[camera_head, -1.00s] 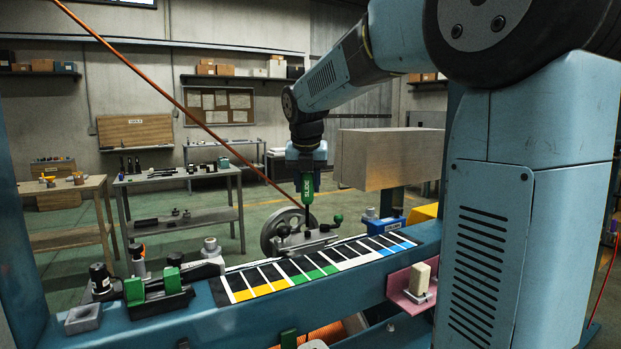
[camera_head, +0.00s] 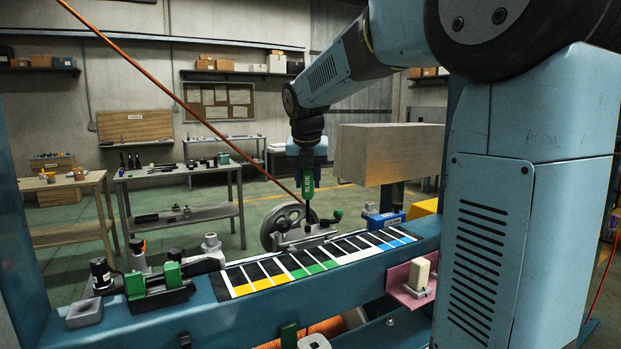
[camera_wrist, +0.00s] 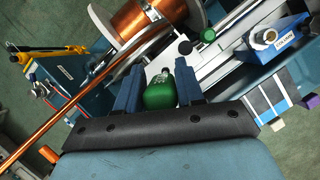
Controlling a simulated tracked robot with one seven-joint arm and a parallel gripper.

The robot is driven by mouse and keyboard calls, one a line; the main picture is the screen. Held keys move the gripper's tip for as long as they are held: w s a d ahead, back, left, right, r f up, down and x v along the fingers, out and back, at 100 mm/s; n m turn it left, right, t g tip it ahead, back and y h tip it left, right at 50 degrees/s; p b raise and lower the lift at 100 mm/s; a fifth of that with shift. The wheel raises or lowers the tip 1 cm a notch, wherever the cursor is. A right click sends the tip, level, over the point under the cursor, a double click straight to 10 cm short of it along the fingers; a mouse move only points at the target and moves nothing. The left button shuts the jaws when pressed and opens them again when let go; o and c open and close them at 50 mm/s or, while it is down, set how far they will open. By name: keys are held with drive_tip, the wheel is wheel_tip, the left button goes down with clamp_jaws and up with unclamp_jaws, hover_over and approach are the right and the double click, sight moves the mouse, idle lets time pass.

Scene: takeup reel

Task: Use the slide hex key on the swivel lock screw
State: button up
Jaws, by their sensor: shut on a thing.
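My gripper (camera_head: 307,172) is shut on the slide hex key (camera_head: 308,187), a green handle marked SLIDE, held upright with its dark shaft pointing down. In the wrist view the green handle (camera_wrist: 160,91) sits between the two blue fingers of my gripper (camera_wrist: 158,88). The key's lower end is over or at the grey metal swivel carriage (camera_head: 306,236) on the beam, in front of a grey wheel (camera_head: 284,228). The swivel lock screw itself cannot be made out, and I cannot tell whether the tip touches it.
The teal beam (camera_head: 215,315) carries a coloured scale strip (camera_head: 318,261) and a green-and-black clamp (camera_head: 157,286). A blue block (camera_head: 383,221) stands right of the carriage. An orange cable (camera_head: 190,108) crosses diagonally; a copper spool (camera_wrist: 135,25) shows in the wrist view.

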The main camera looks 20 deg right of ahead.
drive_tip(key=shift+f, duration=1.05)
drive_tip(key=o, duration=0.6)
drive_tip(key=shift+c, duration=0.2)
clamp_jaws()
